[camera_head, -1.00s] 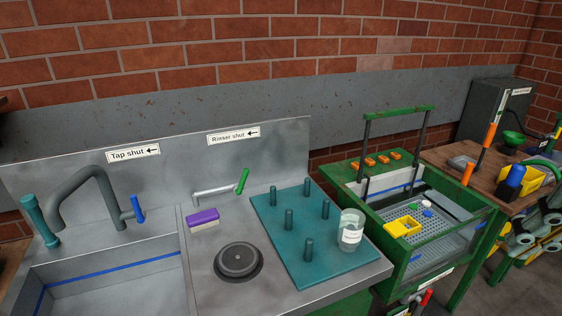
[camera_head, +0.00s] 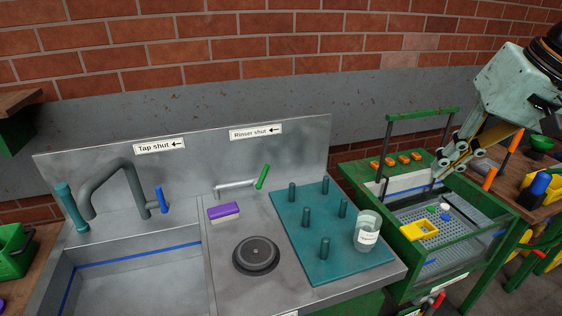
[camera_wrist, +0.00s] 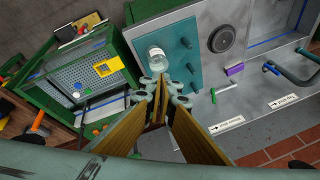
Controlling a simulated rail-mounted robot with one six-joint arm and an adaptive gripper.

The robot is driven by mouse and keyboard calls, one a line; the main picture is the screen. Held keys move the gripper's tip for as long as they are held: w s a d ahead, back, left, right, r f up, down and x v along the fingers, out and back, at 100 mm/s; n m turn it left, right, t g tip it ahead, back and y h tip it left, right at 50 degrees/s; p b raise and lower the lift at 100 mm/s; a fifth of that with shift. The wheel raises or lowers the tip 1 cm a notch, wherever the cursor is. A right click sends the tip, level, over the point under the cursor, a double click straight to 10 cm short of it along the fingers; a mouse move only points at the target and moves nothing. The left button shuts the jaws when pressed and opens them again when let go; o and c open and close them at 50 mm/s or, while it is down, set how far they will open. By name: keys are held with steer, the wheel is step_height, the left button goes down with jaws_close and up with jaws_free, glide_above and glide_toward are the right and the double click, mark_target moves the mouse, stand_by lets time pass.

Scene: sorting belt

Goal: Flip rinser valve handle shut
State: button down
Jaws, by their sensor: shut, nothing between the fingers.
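The rinser valve handle (camera_head: 262,176) is a green lever at the right end of a grey pipe. It stands tilted up and to the right, below the "Rinser shut" label (camera_head: 256,132) whose arrow points left. In the wrist view the green handle (camera_wrist: 213,95) shows right of centre, and the label (camera_wrist: 226,125) is beside it. My gripper (camera_head: 440,172) is shut and empty, above the green-framed bin at the right, well apart from the handle. In the wrist view my gripper (camera_wrist: 157,103) shows at centre, its fingers together.
A teal peg board (camera_head: 288,233) with several pegs and a clear labelled jar (camera_head: 367,232) lies between my gripper and the valve. A purple brush (camera_head: 223,211), black round disc (camera_head: 256,255) and sink tap (camera_head: 120,185) are nearby. The green bin frame (camera_head: 388,150) rises under my arm.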

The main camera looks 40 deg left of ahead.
steer(key=w+a+f+n+g+y+p, duration=0.1)
steer(key=w+a+f+p, duration=0.3)
steer(key=a, duration=0.6)
steer(key=w+a+f+n+y, duration=0.1)
steer(key=w+a+f, duration=0.3)
steer(key=a, duration=0.6)
steer(key=w+a+f+n+g+y+p, duration=0.1)
steer(key=w+a+f+n+p, duration=0.1)
steer(key=w+a, duration=0.65)
steer(key=s+a+f, duration=0.1)
steer(key=a+f, duration=0.3)
steer(key=a, duration=0.3)
steer(key=a+f+n+p, duration=0.1)
steer(key=a+f, duration=0.3)
steer(key=a, duration=0.3)
steer(key=shift+s+a+f+g+p, duration=0.15)
steer(key=shift+s+a+g+p, duration=0.15)
steer(key=shift+s+g, duration=0.1)
steer(key=shift+f, duration=0.15)
glide_toward(262, 176)
steer(key=shift+w+a+f, duration=0.55)
steer(key=shift+w+f, duration=0.15)
steer(key=shift+w, duration=0.2)
steer(key=shift+w+a+f, duration=0.55)
steer(key=shift+w+f, duration=0.1)
steer(key=shift+w, duration=0.3)
